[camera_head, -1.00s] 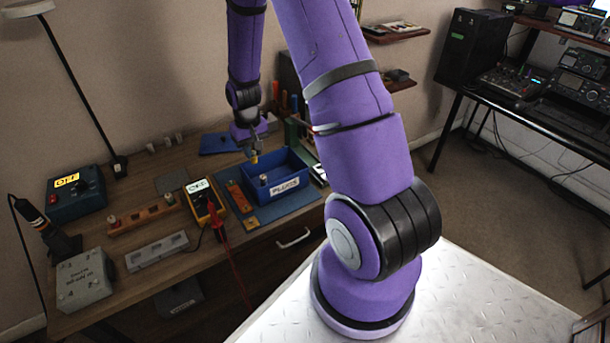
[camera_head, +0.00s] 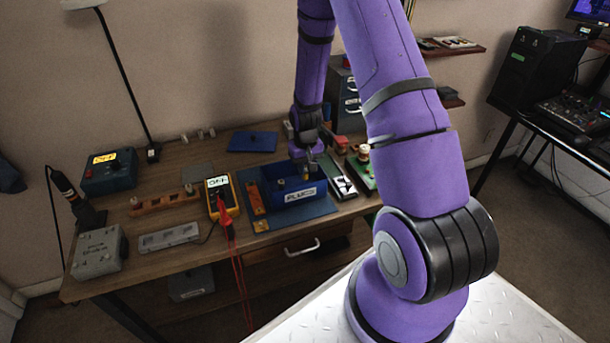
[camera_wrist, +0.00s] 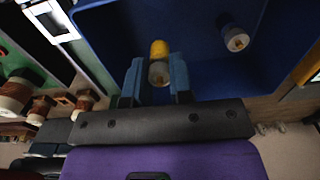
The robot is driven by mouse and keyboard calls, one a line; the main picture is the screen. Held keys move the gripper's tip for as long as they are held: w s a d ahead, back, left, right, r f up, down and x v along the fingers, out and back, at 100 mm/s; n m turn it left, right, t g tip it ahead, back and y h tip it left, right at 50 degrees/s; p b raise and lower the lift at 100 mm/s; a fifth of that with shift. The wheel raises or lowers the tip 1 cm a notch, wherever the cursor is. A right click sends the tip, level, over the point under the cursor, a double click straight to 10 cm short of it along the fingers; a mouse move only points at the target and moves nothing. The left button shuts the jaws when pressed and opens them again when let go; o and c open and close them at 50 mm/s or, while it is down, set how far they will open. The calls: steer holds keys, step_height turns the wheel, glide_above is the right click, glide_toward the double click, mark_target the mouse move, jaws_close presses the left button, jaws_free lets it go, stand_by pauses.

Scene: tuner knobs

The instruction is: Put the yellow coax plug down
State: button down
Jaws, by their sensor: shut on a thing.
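My gripper (camera_head: 306,172) is shut on the yellow coax plug. In the wrist view the plug (camera_wrist: 159,64) has a yellow end and a pale metal end, and sits between the two blue-grey fingers (camera_wrist: 158,80). In the head view my gripper is over the right part of the blue bin (camera_head: 307,193), which bears a PLUGS label. The wrist view shows the bin's blue floor (camera_wrist: 195,75) behind the plug. I cannot tell whether the plug touches it. Another plug (camera_wrist: 234,36), dark with a metal end, stands in the bin apart from mine.
A yellow multimeter (camera_head: 222,197) with red leads stands left of the bin. An orange strip (camera_head: 256,198) lies between them. A blue lid-like panel (camera_head: 252,141) lies behind. Right of the bin are a black-and-white device (camera_head: 339,180) and a green board (camera_head: 362,174) with knobs.

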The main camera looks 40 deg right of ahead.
mark_target(305, 178)
steer(key=shift+f, duration=1.7)
steer(key=shift+f, duration=0.2)
steer(key=c, duration=1)
jaws_free()
steer(key=shift+r, duration=0.1)
